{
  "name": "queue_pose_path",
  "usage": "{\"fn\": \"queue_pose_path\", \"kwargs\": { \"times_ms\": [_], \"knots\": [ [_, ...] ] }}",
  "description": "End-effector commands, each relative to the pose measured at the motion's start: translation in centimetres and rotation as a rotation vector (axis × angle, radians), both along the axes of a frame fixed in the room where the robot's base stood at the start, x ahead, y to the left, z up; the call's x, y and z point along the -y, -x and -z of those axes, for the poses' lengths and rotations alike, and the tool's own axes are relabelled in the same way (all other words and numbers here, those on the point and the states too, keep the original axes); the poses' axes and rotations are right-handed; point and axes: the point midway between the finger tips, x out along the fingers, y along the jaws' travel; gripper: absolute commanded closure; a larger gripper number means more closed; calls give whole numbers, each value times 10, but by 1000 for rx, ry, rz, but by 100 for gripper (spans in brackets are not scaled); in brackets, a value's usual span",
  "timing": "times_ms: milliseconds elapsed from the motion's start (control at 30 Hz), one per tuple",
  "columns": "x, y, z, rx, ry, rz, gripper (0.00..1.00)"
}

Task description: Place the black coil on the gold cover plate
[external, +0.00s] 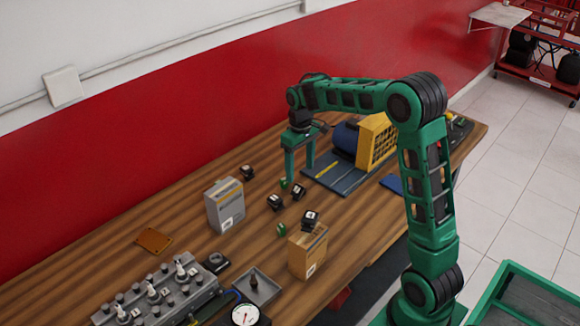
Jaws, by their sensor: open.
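The gold cover plate (154,240) lies flat and bare on the wooden bench at the left. Several small black blocks that look like coils are in view. I cannot tell which is the task's coil. My gripper (300,176) points down over the bench, open and with nothing seen between its fingers. It is just behind the two mid-bench coils.
A grey box (225,206) stands between the plate and the coils. The cardboard box (307,251) is near the front edge. An engine block (160,294), small tray (258,287) and gauge (245,315) fill the front left. A yellow-and-blue machine (375,140) stands right of my gripper.

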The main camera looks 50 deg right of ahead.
Motion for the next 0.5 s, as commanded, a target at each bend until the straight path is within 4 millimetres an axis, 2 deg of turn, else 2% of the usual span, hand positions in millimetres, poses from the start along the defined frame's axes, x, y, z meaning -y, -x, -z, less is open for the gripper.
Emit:
{"fn": "queue_pose_path", "kwargs": {
  "times_ms": [100,200,400,500],
  "knots": [
    [0,-1,-16,2,0,-1,35],
    [0,0,-23,1,0,-1,35],
    [0,0,-28,0,0,0,35],
    [2,11,-31,1,5,16,35]
  ]
}}
